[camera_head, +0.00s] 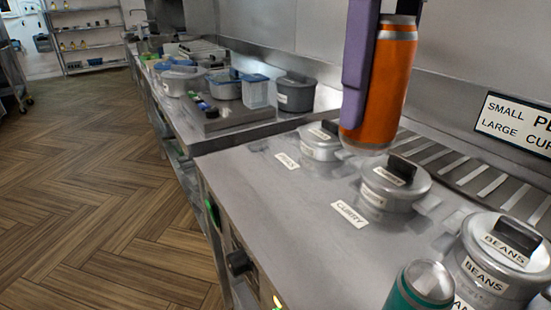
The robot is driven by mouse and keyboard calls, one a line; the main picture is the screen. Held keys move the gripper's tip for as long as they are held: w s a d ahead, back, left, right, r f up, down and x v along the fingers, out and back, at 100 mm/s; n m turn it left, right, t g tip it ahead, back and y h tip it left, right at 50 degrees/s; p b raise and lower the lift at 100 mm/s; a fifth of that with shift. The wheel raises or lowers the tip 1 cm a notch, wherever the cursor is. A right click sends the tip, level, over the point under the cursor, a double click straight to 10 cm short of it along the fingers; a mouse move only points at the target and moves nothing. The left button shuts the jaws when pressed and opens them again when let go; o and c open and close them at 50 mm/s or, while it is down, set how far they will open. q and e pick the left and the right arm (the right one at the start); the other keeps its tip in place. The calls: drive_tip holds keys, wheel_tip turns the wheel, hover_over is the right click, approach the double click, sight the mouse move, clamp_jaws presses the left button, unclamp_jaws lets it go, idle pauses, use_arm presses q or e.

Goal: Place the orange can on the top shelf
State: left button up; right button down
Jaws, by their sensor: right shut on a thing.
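The orange can (385,85) is a tall cylinder with a silvery band near its top. It is upright with a slight tilt in the picture, above the metal range top and in front of the back wall. My right gripper (359,60), with a purple finger along the can's left side, is shut on it. My left gripper is not in view.
Lidded pots stand on the range top (265,195), including one marked beans (495,262) and one below the can (392,185). A green can (422,285) is at the bottom edge. Tubs and pots crowd the farther counter (215,122). The wooden floor (95,190) at left is clear.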

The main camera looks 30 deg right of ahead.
drive_tip(key=shift+f+b, duration=1.9)
drive_tip(key=shift+f, duration=8.15)
drive_tip(key=shift+f, duration=0.1)
drive_tip(key=shift+c, duration=2.3)
unclamp_jaws()
drive_tip(key=o, duration=0.4)
